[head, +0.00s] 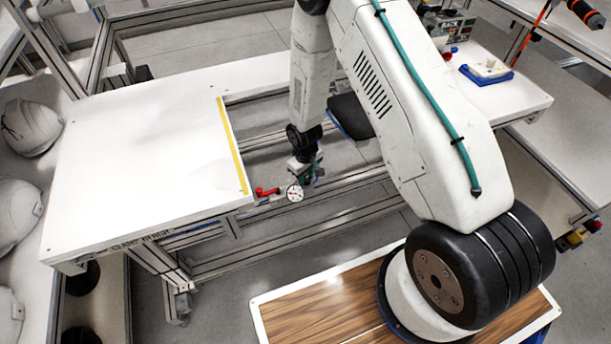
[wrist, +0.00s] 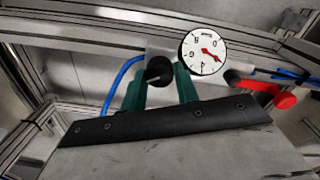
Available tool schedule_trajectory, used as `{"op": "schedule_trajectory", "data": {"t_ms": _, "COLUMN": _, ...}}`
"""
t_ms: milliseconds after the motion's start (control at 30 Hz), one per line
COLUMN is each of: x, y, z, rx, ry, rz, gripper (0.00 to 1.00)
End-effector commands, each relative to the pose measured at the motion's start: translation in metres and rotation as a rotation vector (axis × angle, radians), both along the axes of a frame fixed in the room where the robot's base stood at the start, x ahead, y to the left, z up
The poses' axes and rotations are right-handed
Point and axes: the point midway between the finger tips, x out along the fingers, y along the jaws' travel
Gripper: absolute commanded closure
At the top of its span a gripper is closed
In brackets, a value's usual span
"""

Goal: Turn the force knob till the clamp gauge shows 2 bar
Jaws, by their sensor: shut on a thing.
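The clamp gauge (wrist: 203,52) is a round white dial with a red needle. It appears turned over in the wrist view, and I cannot read its value surely; it also shows small in the head view (head: 295,193). The force knob (wrist: 159,70) is black and round, beside the gauge. My gripper (wrist: 160,86) has its teal fingers on both sides of the knob and is shut on it. In the head view my gripper (head: 306,177) is just behind the gauge, and the knob is hidden there.
A red-ended lever (wrist: 283,100) sits close beside the gauge. A blue hose (wrist: 118,82) curves past the fingers. A white table (head: 150,160) with a yellow edge strip (head: 232,147) stands left. White helmet shells (head: 31,127) lie at far left.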

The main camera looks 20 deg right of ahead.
Motion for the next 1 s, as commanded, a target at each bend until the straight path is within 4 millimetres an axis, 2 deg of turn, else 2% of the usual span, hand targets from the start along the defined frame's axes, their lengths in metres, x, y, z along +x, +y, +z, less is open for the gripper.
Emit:
{"op": "schedule_trajectory", "data": {"t_ms": 167, "x": 0.0005, "y": 0.0000, "z": 0.0004, "rx": 0.000, "ry": -0.001, "rz": 0.001, "gripper": 0.92}}
{"op": "schedule_trajectory", "data": {"t_ms": 200, "x": 0.0006, "y": 0.0000, "z": 0.0004, "rx": 0.000, "ry": -0.001, "rz": 0.001, "gripper": 0.61}}
{"op": "schedule_trajectory", "data": {"t_ms": 267, "x": 0.0006, "y": 0.0001, "z": 0.0004, "rx": 0.000, "ry": -0.001, "rz": 0.001, "gripper": 0.48}}
{"op": "schedule_trajectory", "data": {"t_ms": 833, "x": -0.0007, "y": 0.0031, "z": -0.0003, "rx": 0.000, "ry": 0.001, "rz": 0.000, "gripper": 0.48}}
{"op": "schedule_trajectory", "data": {"t_ms": 1000, "x": -0.0005, "y": 0.0029, "z": -0.0005, "rx": 0.001, "ry": 0.001, "rz": -0.066, "gripper": 0.48}}
